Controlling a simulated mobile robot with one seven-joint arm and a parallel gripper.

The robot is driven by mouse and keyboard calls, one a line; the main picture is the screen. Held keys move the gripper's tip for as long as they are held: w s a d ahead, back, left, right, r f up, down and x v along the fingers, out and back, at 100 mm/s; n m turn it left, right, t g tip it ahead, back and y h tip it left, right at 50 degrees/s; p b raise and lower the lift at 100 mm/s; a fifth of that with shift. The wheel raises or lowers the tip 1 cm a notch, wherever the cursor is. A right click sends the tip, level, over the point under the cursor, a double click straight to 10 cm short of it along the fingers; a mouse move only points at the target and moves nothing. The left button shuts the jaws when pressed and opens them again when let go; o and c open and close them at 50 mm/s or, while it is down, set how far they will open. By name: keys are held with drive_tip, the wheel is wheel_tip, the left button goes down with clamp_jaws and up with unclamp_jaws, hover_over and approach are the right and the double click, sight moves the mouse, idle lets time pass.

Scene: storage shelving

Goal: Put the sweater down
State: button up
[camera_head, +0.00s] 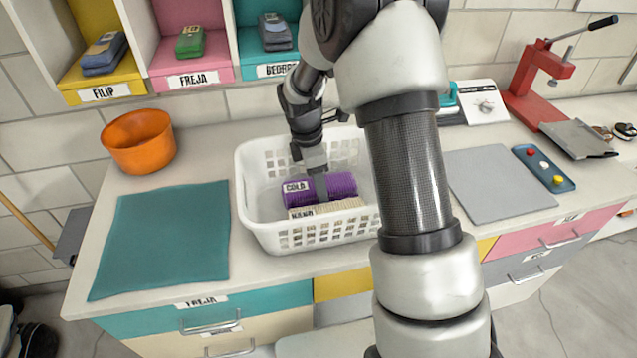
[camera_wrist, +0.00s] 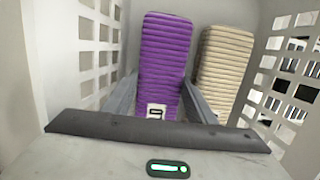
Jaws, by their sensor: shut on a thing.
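A purple folded sweater (camera_head: 342,185) with a tag reading COLD is inside the white basket (camera_head: 262,232). A beige folded sweater (camera_head: 345,205) with a tag reading HAND lies beside it, nearer the basket's front wall. My gripper (camera_head: 320,188) reaches down into the basket and is shut on the purple sweater. In the wrist view the purple sweater (camera_wrist: 165,55) sits between the two fingers of my gripper (camera_wrist: 160,80), and the beige sweater (camera_wrist: 222,65) is to the right, outside them. Whether the purple sweater touches the basket floor cannot be told. My arm hides the basket's right end.
A teal mat (camera_head: 165,240) lies flat and bare left of the basket, with an orange bowl (camera_head: 138,140) behind it. A grey mat (camera_head: 497,185) lies empty to the right, beside a blue button panel (camera_head: 543,167) and a red press (camera_head: 535,90). Named cubbies (camera_head: 190,80) hang above the counter.

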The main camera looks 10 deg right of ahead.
drive_tip(key=shift+f, duration=0.15)
drive_tip(key=o, duration=1)
drive_tip(key=shift+c, duration=0.2)
